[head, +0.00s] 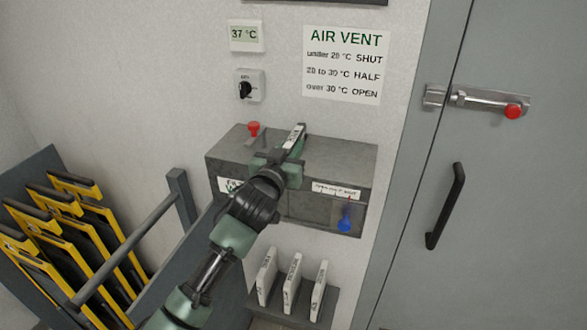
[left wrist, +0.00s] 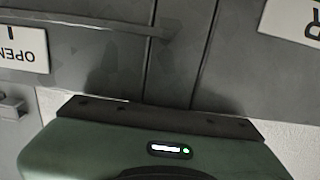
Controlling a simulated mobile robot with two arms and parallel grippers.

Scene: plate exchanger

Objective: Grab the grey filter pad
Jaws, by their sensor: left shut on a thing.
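My left gripper (head: 288,156) is over the top of a grey wall box (head: 340,155), in the middle of the head view. It is shut on a narrow pad (head: 294,137) with a white, marked top edge, which I take for the grey filter pad. Most of the pad is hidden by the gripper. I cannot tell how far the pad sits inside the box. In the left wrist view my green gripper body fills the bottom, and the fingertips and pad do not show. My right gripper is not in view.
A rack below holds three pale labelled pads (head: 292,282). The box carries a red knob (head: 253,129) and a blue knob (head: 345,219). Yellow-and-black frames (head: 88,225) stand at the left. A grey door (head: 520,200) with a bolt (head: 485,101) is at the right.

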